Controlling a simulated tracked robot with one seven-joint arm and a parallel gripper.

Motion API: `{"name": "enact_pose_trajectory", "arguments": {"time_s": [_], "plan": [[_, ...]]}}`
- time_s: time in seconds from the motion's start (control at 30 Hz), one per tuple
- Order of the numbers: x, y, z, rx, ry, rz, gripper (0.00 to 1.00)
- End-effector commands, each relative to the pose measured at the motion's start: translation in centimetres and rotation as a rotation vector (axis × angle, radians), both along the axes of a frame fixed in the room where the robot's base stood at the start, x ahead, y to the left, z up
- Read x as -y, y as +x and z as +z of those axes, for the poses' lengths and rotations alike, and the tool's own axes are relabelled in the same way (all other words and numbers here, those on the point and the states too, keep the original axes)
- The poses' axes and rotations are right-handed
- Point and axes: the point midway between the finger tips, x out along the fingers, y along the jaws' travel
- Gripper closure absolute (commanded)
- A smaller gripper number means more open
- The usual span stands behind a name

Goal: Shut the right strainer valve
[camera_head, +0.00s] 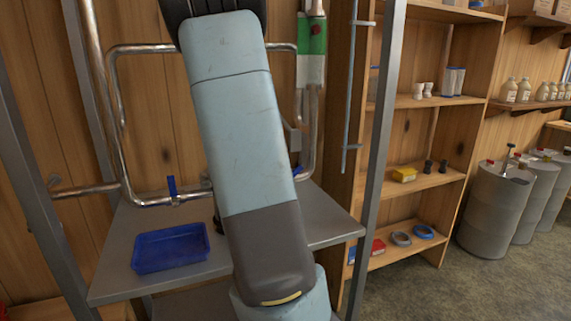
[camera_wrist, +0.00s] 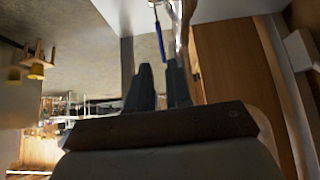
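In the head view a blue valve handle (camera_head: 172,186) stands upright on the lower pipe, left of my arm. A small blue piece (camera_head: 297,169) shows at the right edge of my arm, perhaps the right strainer valve's handle; the rest is hidden. In the wrist view a blue handle (camera_wrist: 159,42) lies just beyond the fingertips, near a shiny pipe (camera_wrist: 181,28); I cannot tell which valve it belongs to. My gripper (camera_wrist: 158,66) is open, with a gap between its two dark fingers and nothing visible between them. My arm hides it in the head view.
A blue tray (camera_head: 172,247) sits on the grey table (camera_head: 118,268). Metal pipes (camera_head: 118,120) run along the wooden wall. A grey post (camera_head: 378,150) stands right of my arm, before wooden shelves (camera_head: 430,182). Grey drums (camera_head: 492,212) stand farther right.

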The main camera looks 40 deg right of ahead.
Motion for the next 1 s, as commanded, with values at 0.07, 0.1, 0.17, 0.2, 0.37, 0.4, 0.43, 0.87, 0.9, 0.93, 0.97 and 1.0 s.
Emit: {"name": "enact_pose_trajectory", "arguments": {"time_s": [0.07,0.1,0.17,0.2,0.37,0.4,0.43,0.87,0.9,0.93,0.97,1.0], "plan": [[-0.9,0.4,1.2,0.003,0.0,0.003,0.81],[-1.3,0.6,1.7,0.002,0.0,0.003,0.81],[-1.8,0.7,2.4,0.001,0.001,0.002,0.81],[-2.1,0.8,2.8,0.001,0.001,0.002,0.81],[-2.8,1.1,3.8,-0.001,0.0,0.001,0.81],[-2.9,1.1,3.9,-0.001,0.0,0.001,0.81],[-3.0,1.1,4.0,-0.001,0.001,0.0,0.81],[-3.4,1.0,4.0,-0.001,0.018,0.02,0.67],[-3.8,0.8,4.0,-0.003,0.035,0.038,0.66],[-4.2,0.6,4.0,-0.004,0.051,0.058,0.66],[-4.6,0.4,3.9,-0.005,0.069,0.082,0.66],[-5.3,0.1,3.9,-0.007,0.098,0.121,0.66]]}}
